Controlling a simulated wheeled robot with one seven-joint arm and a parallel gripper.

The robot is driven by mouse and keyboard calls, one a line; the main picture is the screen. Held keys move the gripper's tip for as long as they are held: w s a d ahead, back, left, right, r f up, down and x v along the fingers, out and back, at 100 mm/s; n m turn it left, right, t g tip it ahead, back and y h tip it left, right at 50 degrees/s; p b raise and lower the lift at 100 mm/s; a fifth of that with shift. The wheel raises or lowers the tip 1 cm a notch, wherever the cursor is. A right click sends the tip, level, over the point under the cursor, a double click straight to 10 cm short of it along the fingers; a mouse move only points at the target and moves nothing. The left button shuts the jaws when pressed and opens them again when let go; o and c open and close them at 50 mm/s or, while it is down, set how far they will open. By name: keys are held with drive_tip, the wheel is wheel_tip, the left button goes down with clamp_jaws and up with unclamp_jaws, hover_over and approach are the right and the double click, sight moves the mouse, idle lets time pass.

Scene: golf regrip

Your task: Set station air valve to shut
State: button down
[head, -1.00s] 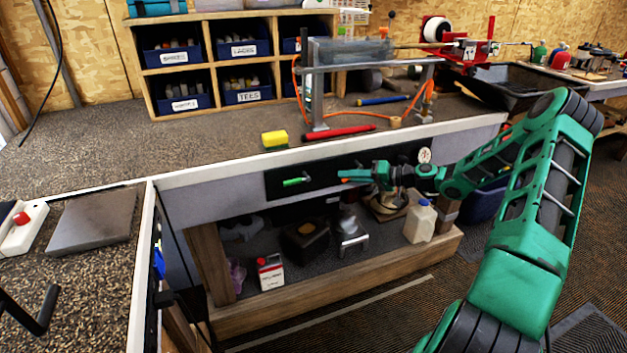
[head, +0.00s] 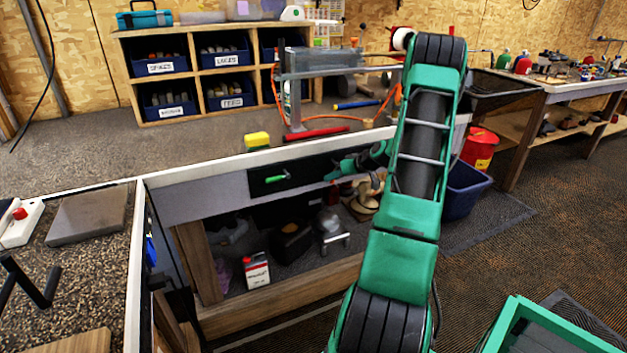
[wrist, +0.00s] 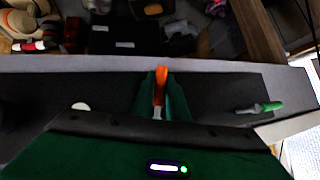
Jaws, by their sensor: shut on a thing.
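A black valve panel (head: 305,170) is set in the bench's front face. A green-handled lever (head: 278,178) sticks out at its left part and also shows at the right in the wrist view (wrist: 268,107). An orange-handled lever (wrist: 161,76) is between my gripper's fingers in the wrist view. My gripper (wrist: 160,92) is shut on this orange handle, whose tip shows beyond the fingers. In the head view my gripper (head: 335,174) is at the panel, right of the green lever, and the orange handle is hidden. I cannot read any valve label.
A yellow sponge (head: 257,140) sits on the bench edge above the panel. A red-and-white can (head: 256,270) and other items stand on the shelf below. A blue bin (head: 466,190) stands right of the bench.

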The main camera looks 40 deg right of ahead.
drive_tip(key=shift+s+d+f+n+g+h, duration=0.4)
drive_tip(key=shift+s+d+n+g+h, duration=0.15)
drive_tip(key=shift+h, duration=0.35)
drive_tip(key=shift+s+f, duration=0.1)
drive_tip(key=c, duration=1.7)
unclamp_jaws()
drive_tip(key=shift+d, duration=0.1)
drive_tip(key=shift+c, duration=0.2)
drive_tip(key=shift+r, duration=0.2)
drive_tip(key=shift+w+r, duration=0.1)
drive_tip(key=shift+w, duration=0.1)
drive_tip(key=v, duration=1)
drive_tip(key=shift+s, duration=0.3)
